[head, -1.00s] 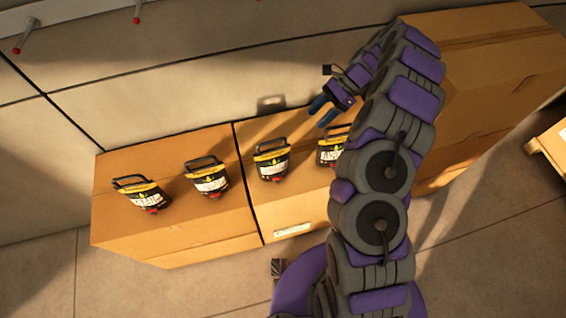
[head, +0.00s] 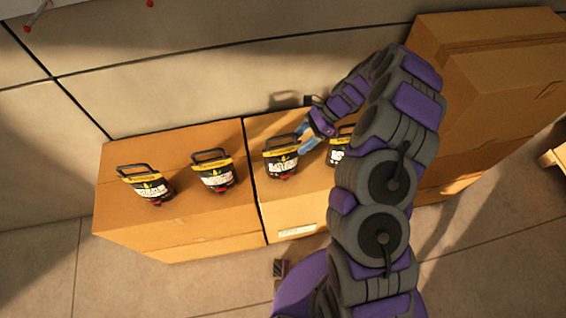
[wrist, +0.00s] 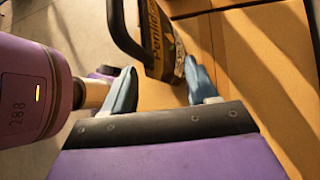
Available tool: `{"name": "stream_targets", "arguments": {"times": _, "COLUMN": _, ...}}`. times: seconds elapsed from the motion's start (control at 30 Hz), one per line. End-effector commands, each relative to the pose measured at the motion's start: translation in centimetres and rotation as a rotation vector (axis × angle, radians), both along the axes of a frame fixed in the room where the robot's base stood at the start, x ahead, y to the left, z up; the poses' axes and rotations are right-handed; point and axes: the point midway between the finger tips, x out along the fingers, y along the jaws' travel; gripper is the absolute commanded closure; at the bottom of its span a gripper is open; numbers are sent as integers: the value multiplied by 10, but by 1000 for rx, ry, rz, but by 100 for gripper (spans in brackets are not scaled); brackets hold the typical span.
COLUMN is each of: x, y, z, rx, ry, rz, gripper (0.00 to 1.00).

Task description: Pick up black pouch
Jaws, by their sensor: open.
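Several black pouches with yellow bands, white labels and looped handles stand in a row on cardboard boxes in the head view. The third black pouch from the left (head: 281,160) is closest to my gripper (head: 305,142), whose blue fingers are just at its right side. Another pouch (head: 338,155) is partly hidden behind my arm. In the wrist view my open gripper (wrist: 160,90) has its two blue fingers apart, with a black and yellow pouch (wrist: 160,42) just beyond and partly between the tips. I cannot tell whether a finger touches it.
Two more pouches stand to the left, one (head: 213,172) and another at the far left (head: 146,187). The cardboard box under them (head: 185,225) adjoins a second box (head: 290,215). A taller box (head: 490,70) stands at the right. The wall is behind; floor is clear in front.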

Motion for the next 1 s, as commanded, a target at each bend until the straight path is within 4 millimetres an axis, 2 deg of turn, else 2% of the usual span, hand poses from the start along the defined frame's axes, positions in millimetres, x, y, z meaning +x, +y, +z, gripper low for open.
{"name": "stream_targets", "arguments": {"times": 0.1, "x": -5, "y": 12, "z": -17, "rx": 0, "ry": 1, "rz": 2, "gripper": 42}}
{"name": "stream_targets", "arguments": {"times": 0.2, "x": -11, "y": 21, "z": -26, "rx": 0, "ry": 4, "rz": 3, "gripper": 42}}
{"name": "stream_targets", "arguments": {"times": 0.5, "x": -13, "y": 23, "z": -28, "rx": 1, "ry": 1, "rz": 1, "gripper": 43}}
{"name": "stream_targets", "arguments": {"times": 1.0, "x": -13, "y": 24, "z": -28, "rx": -2, "ry": 2, "rz": 1, "gripper": 91}}
